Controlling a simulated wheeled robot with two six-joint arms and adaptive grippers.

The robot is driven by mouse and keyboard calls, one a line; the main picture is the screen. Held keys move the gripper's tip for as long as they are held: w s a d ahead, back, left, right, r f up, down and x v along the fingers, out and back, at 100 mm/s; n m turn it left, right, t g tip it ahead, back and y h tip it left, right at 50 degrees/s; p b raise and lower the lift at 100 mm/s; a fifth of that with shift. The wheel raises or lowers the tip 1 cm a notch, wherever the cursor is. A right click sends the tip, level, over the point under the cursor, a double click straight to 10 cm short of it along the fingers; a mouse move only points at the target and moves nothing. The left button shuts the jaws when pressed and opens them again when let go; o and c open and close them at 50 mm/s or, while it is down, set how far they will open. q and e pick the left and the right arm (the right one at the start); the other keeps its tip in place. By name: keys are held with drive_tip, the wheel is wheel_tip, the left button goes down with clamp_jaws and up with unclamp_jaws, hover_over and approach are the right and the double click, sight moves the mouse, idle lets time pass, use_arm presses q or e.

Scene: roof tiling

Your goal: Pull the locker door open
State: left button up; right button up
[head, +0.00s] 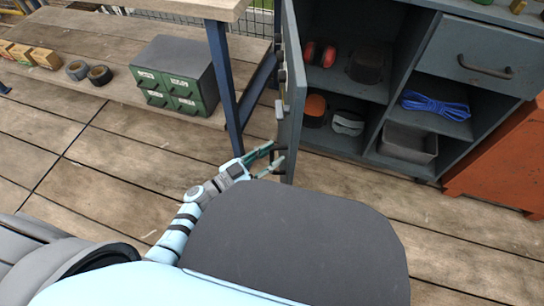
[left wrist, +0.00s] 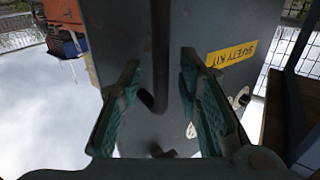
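The grey locker door (head: 291,95) stands swung open, seen nearly edge-on at the left side of the locker (head: 405,70), with the shelves exposed. My left gripper (head: 268,158) is low at the door's near edge, on its outer face. In the left wrist view, the door face (left wrist: 225,25) fills the middle, with a yellow label reading SAFETY KIT upside down. A dark bar handle (left wrist: 160,60) lies between the two spread green fingers (left wrist: 160,85), with a visible gap on either side. My right gripper is not in view.
Ear defenders (head: 320,54), a blue rope (head: 435,106) and a grey bin (head: 408,142) sit on the locker shelves. A workbench leg (head: 222,80) and a green drawer box (head: 175,75) are left of the door. An orange cabinet (head: 505,160) stands right. Plank floor is clear in front.

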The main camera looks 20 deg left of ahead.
use_arm(q)
drive_tip(key=shift+w+d, duration=0.15)
drive_tip(key=shift+w, duration=0.1)
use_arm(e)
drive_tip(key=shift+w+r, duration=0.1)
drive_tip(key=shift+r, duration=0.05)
use_arm(q)
clamp_jaws()
drive_tip(key=a, duration=0.9)
drive_tip(key=shift+s, duration=0.15)
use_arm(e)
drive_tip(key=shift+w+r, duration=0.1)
use_arm(q)
unclamp_jaws()
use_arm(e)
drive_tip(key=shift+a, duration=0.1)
